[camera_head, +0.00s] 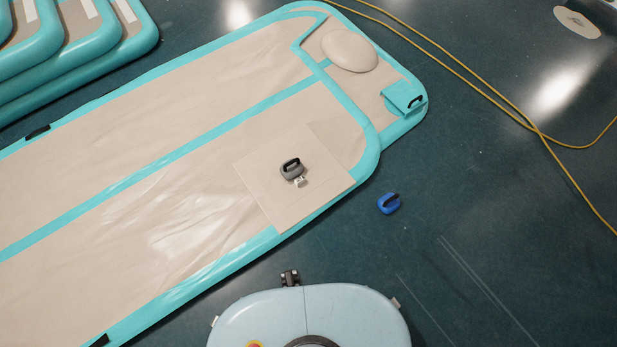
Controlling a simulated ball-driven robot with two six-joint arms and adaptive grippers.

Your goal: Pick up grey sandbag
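The grey sandbag (292,169), small and dark grey with a black handle loop on top, sits on a square beige board (265,195). A small pale tag or label shows at its lower edge. The board lies on the beige and teal inflatable track (150,215), near its front right edge. Neither of my grippers can be made out in the head view, and nothing is seen touching the sandbag.
A blue sandbag (388,204) lies on the dark floor right of the track. A round beige cushion (350,50) rests on the track's far end. More inflatables (75,45) lie at upper left. Yellow cables (480,85) cross the floor at right. My base is at the bottom.

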